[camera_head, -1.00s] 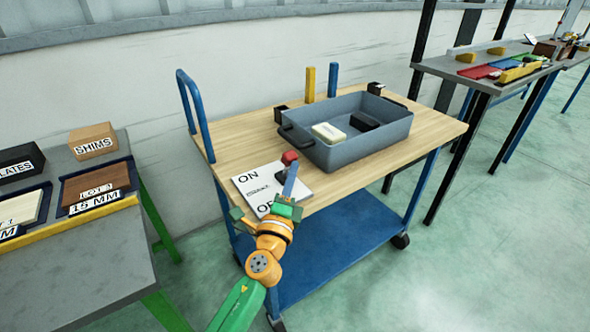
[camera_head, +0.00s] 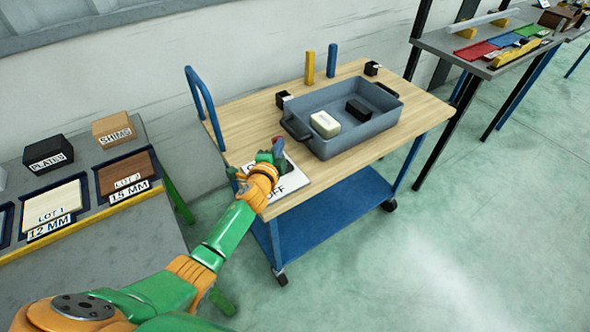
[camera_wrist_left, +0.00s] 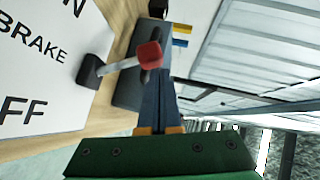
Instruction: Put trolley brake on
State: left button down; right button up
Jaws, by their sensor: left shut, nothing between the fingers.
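The trolley (camera_head: 437,108) has a wooden top and a blue lower shelf. A white brake panel (camera_head: 291,183) lies at its near left corner; it also shows in the left wrist view (camera_wrist_left: 45,95), lettered BRAKE. A lever with a red knob (camera_wrist_left: 149,55) rises from a black base (camera_wrist_left: 92,70) between the ON and OFF ends. My left gripper (camera_head: 276,150) is shut and empty at the lever, covering most of ON in the head view. In the wrist view its blue fingers (camera_wrist_left: 158,78) end right by the knob; I cannot tell whether they touch.
A grey tray (camera_head: 335,143) with a pale block and a black block stands on the trolley top. A blue handle (camera_head: 203,105) rises at the left end. A side table (camera_head: 130,235) with labelled blocks is at left; another bench (camera_head: 440,45) is at the right.

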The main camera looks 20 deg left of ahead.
pick_arm(q)
jog(key=shift+w+a, duration=0.2)
jog(key=shift+a, duration=0.1)
pick_arm(e)
jog(key=shift+f, duration=0.1)
pick_arm(q)
jog(key=shift+r, duration=0.1)
pick_arm(e)
jog(key=shift+d, duration=0.1)
